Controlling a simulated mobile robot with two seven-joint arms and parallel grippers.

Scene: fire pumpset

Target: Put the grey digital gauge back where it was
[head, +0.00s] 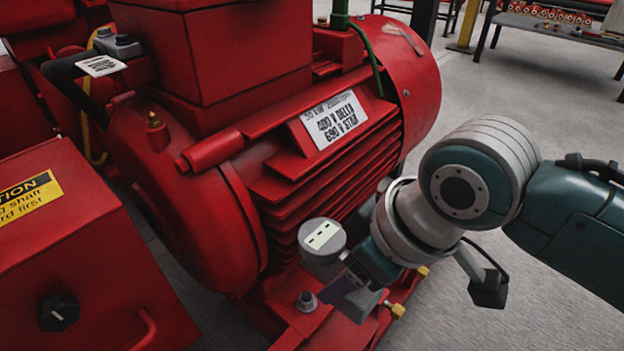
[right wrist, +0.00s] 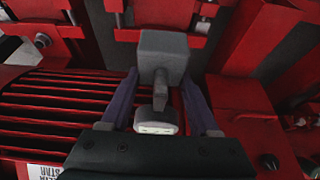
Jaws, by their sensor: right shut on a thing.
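The grey digital gauge (head: 322,240) has a round head with a pale display and shows in front of the red motor's finned side. In the right wrist view its grey block (right wrist: 164,52) lies between the fingertips, with a short stem and the pale display (right wrist: 156,128) closer to the palm. My right gripper (head: 350,287) is shut on the gauge; the fingers partly cover the block in the head view. The two fingers (right wrist: 162,88) flank it in the right wrist view. I cannot tell whether the gauge touches the red frame. My left gripper is not in view.
The red motor (head: 345,175) with a rating plate fills the middle. A bolted red base rail (head: 308,322) runs below. A red guard (head: 75,255) with a yellow caution label stands at left. Another dark grey device (head: 118,45) with a white tag sits upper left.

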